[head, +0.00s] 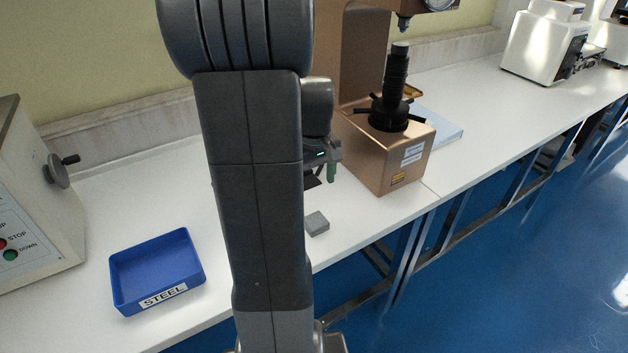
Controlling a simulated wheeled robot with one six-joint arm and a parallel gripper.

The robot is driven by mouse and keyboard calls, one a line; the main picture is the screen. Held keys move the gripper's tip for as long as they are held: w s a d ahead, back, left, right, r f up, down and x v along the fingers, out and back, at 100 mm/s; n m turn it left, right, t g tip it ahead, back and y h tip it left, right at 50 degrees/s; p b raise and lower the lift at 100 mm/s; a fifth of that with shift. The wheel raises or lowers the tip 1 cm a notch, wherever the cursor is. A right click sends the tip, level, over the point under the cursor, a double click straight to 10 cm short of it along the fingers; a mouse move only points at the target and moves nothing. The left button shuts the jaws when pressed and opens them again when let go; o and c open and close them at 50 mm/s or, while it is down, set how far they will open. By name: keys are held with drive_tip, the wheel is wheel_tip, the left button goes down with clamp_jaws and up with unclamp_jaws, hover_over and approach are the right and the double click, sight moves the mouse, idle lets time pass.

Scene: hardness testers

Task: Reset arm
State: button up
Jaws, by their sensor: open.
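My arm stands upright in the middle of the head view and hides part of the bench. My gripper (322,176) shows only in part at the right side of the arm, above the white bench (345,235). It is open, and I see nothing held in it. A small grey block (316,223) lies on the bench below and in front of the gripper, apart from it. A blue tray (190,240) labelled STEEL sits on the bench to the left of my arm, and its visible inside is empty.
A copper-coloured hardness tester (385,165) with a black screw column (396,75) stands right of my gripper. A grey machine (35,200) with buttons is at the far left. A white machine (540,45) stands at the back right. A light blue booklet (445,133) lies behind the tester.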

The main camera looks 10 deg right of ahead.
sight(316, 224)
drive_tip(key=shift+f, duration=0.1)
wheel_tip(316, 224, down, 11)
drive_tip(key=shift+w+f+b, duration=0.1)
drive_tip(key=shift+f+b, duration=0.1)
drive_tip(key=shift+b, duration=0.2)
drive_tip(key=shift+r, duration=0.75)
